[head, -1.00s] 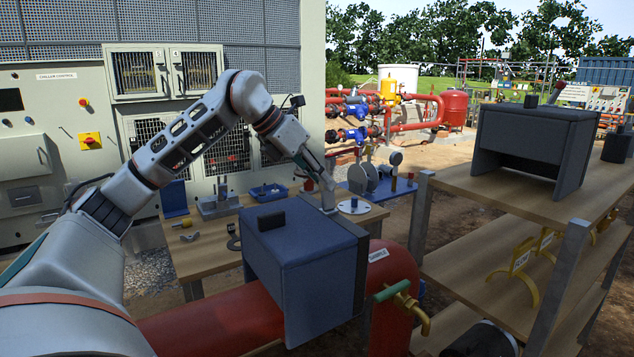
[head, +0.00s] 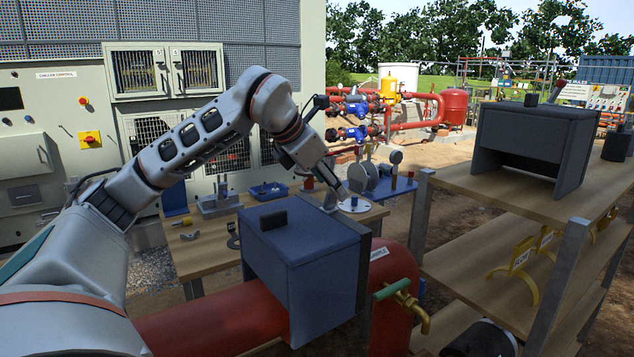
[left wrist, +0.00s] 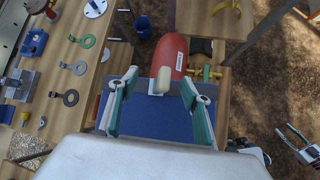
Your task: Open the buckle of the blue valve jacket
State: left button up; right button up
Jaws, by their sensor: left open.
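The blue valve jacket (head: 305,250) sits over the red pipe, with a small black block (head: 272,220) on its top. My left gripper (head: 338,196) is beyond the jacket's far right edge in the head view, its tips partly hidden. In the left wrist view my left gripper (left wrist: 159,78) is open, its two fingers apart over the blue jacket (left wrist: 150,123). A small beige tab (left wrist: 162,80) shows between the fingertips at the jacket's edge. I cannot tell whether it is the buckle. Nothing is held.
The red pipe (head: 215,318) runs under the jacket, with a brass valve (head: 405,300) close to its right. A wooden bench (head: 185,255) with tools stands behind. Wooden shelving (head: 480,195) on the right carries a dark jacket (head: 535,140).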

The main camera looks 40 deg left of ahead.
pick_arm(q)
jog(key=v, duration=0.7)
jog(key=shift+s+r, duration=0.1)
dwell(0.4)
jog(key=v, duration=1.1)
jog(key=shift+s+r, duration=0.3)
